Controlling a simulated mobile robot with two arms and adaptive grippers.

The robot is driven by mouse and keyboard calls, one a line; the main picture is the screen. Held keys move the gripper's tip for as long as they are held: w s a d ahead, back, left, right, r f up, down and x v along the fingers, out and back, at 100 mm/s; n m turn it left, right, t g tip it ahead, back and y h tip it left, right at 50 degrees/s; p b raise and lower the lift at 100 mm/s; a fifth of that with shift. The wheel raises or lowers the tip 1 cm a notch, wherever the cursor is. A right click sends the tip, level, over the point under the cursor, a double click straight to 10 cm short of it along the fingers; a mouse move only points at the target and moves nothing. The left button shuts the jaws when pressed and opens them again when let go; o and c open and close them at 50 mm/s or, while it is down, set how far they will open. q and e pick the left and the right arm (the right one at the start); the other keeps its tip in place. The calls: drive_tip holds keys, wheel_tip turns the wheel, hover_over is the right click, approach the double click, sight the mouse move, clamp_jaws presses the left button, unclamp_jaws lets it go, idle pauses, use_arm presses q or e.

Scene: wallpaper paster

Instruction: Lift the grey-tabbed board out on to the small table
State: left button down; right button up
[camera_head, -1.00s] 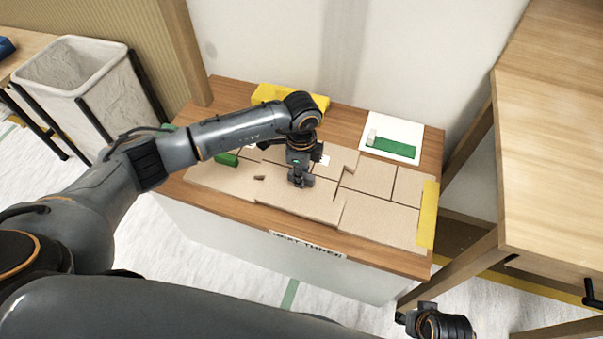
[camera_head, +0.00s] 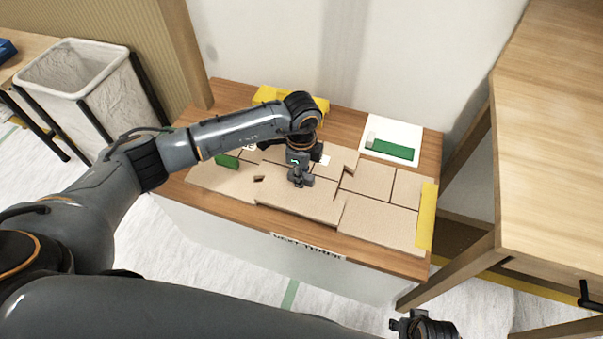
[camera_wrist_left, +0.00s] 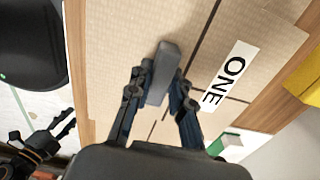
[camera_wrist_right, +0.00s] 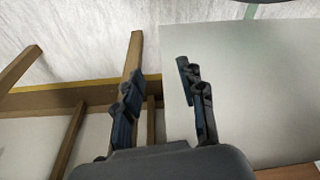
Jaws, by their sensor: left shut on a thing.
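Several beige boards lie fitted together on a wooden-topped bench (camera_head: 215,95). The grey-tabbed board (camera_head: 320,208) is at the middle front among them. My left gripper (camera_head: 300,180) is over it, with its fingers shut on the upright grey tab (camera_wrist_left: 163,70), seen between the fingers in the left wrist view. I cannot tell whether the board is clear of the bench. My right gripper (camera_head: 408,322) is low at the front right; in the right wrist view it (camera_wrist_right: 160,95) is open and empty. I cannot tell which surface is the small table.
A larger wooden table (camera_head: 550,150) stands at the right. A white tray (camera_head: 402,130) with a green block (camera_head: 391,149) is at the back right of the bench. Yellow pieces (camera_head: 427,217) lie at the right and back. A white bin (camera_head: 75,75) stands at the left.

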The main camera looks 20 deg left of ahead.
use_arm(q)
drive_tip(key=shift+r, duration=0.1)
use_arm(e)
drive_tip(key=shift+f, duration=0.25)
drive_tip(key=shift+w+r, duration=0.15)
drive_tip(key=shift+w, duration=0.05)
use_arm(q)
drive_tip(key=shift+r, duration=0.2)
drive_tip(key=shift+r+p, duration=0.1)
drive_tip(key=shift+p, duration=0.2)
drive_tip(key=shift+r+p, duration=0.65)
drive_tip(key=shift+r, duration=0.05)
drive_tip(key=shift+r+p, duration=0.6)
drive_tip(key=shift+r, duration=0.05)
drive_tip(key=shift+r+p, duration=0.35)
use_arm(e)
drive_tip(key=s+d+f, duration=0.1)
drive_tip(key=s+f, duration=0.6)
drive_tip(key=f, duration=0.3)
drive_tip(key=shift+s+f+g, duration=0.3)
drive_tip(key=shift+g, duration=0.1)
